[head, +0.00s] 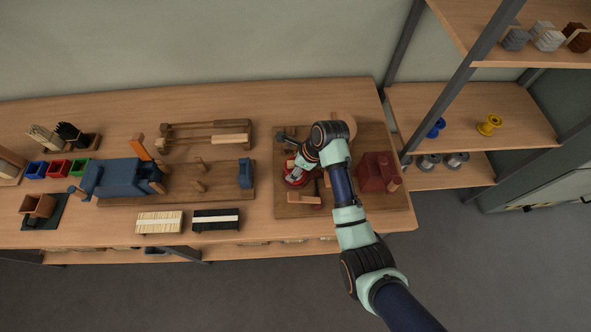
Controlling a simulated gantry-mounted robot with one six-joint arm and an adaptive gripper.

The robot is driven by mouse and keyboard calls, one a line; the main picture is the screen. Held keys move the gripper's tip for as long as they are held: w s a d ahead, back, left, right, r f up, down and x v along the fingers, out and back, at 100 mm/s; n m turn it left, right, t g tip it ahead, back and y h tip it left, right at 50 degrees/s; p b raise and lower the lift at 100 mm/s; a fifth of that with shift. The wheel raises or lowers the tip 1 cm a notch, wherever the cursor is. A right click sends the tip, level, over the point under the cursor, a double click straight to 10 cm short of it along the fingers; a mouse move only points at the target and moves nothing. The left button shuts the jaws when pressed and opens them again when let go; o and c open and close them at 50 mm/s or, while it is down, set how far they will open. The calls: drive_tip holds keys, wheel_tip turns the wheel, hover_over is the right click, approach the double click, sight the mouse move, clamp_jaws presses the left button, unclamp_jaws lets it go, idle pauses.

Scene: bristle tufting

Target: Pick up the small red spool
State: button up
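A small red round thing that looks like the red spool (292,182) is on the wooden board at the right part of the bench. My gripper (294,172) reaches down from the upper right and is right over it, overlapping it in the picture. The fingers are too small and too merged with the red thing to tell whether they are open, shut or touching it. Part of the red thing is hidden behind my gripper.
The board (285,211) also holds a dark red block-shaped device (374,172) and wooden parts close by. A blue machine (122,178) stands to the left. Shelves at right hold a blue spool (436,128) and a yellow spool (489,124).

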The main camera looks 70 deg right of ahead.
drive_tip(key=c, duration=0.3)
drive_tip(key=shift+c, duration=0.2)
wheel_tip(320, 180, up, 20)
drive_tip(key=p, duration=0.7)
